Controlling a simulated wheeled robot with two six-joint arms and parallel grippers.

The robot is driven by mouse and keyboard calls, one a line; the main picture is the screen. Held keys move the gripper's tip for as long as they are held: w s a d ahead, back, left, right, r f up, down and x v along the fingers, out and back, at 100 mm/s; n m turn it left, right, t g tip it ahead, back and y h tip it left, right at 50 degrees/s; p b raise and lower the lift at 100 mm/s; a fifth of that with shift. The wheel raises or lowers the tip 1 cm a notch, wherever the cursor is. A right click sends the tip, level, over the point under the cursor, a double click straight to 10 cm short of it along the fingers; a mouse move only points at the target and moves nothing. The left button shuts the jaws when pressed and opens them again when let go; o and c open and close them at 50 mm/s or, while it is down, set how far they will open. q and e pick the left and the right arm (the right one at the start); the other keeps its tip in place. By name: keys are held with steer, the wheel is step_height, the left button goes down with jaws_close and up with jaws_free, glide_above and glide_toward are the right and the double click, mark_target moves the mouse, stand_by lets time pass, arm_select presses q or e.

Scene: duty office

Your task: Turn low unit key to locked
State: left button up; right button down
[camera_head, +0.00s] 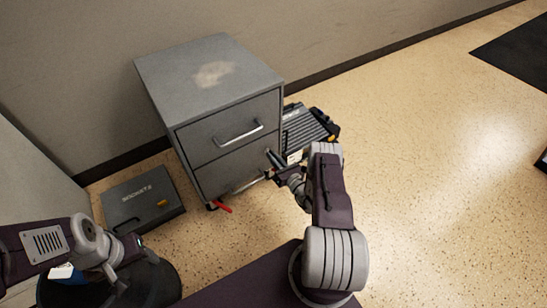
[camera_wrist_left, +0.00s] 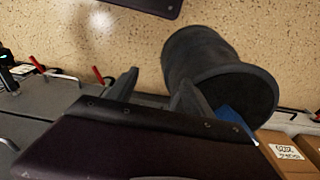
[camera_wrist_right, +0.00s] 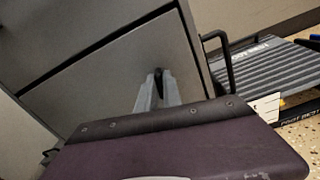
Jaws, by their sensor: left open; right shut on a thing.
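The low unit is a grey two-drawer cabinet (camera_head: 215,110) against the wall, both drawers shut; its front also shows in the right wrist view (camera_wrist_right: 105,85). My right gripper (camera_head: 274,163) is at the right side of the lower drawer front. In the right wrist view, its fingertips (camera_wrist_right: 157,82) are together on a small dark thing at the drawer front, which looks like the key (camera_wrist_right: 159,72). The key is mostly hidden by the fingers, so its angle cannot be told. My left gripper (camera_wrist_left: 157,88) is open and empty, above the black bin, far from the lock.
A black bin (camera_head: 165,285) stands at the lower left. A red-handled thing (camera_head: 222,207) is at the cabinet's foot.

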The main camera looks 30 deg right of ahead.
steer(key=shift+d+f+m, duration=0.1)
steer(key=shift+m, duration=3.75)
steer(key=shift+d+f+m, duration=0.1)
steer(key=shift+m, duration=4.05)
steer(key=c, duration=1.5)
jaws_free()
